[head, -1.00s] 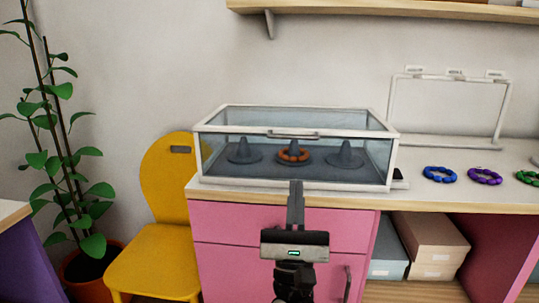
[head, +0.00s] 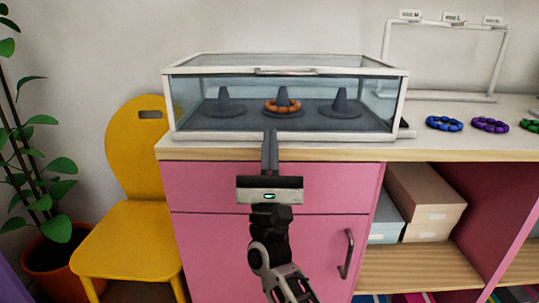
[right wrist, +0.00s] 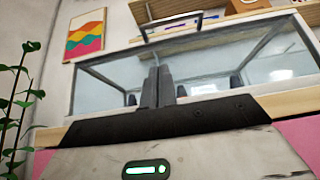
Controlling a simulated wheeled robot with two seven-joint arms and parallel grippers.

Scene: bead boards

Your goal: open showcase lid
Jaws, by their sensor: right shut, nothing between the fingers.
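The glass showcase (head: 330,136) with a white frame stands on the desk top, and its lid (head: 230,62) is down. A light handle bar (head: 286,71) sits at the middle of the lid's front edge. Inside are dark cones, and an orange bead bracelet (head: 270,107) is around the middle one. My right gripper (head: 269,133) is shut and empty, in front of the showcase's lower front and below the handle. In the right wrist view its fingers (right wrist: 158,72) point up at the showcase (right wrist: 215,80), with the handle (right wrist: 173,22) above them. My left gripper is out of view.
A yellow chair (head: 134,220) and a potted plant (head: 45,225) stand left of the pink drawers (head: 215,185). Blue (head: 444,123) and purple (head: 490,125) bead bracelets lie on the desk right of the showcase, before a white rack (head: 387,45).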

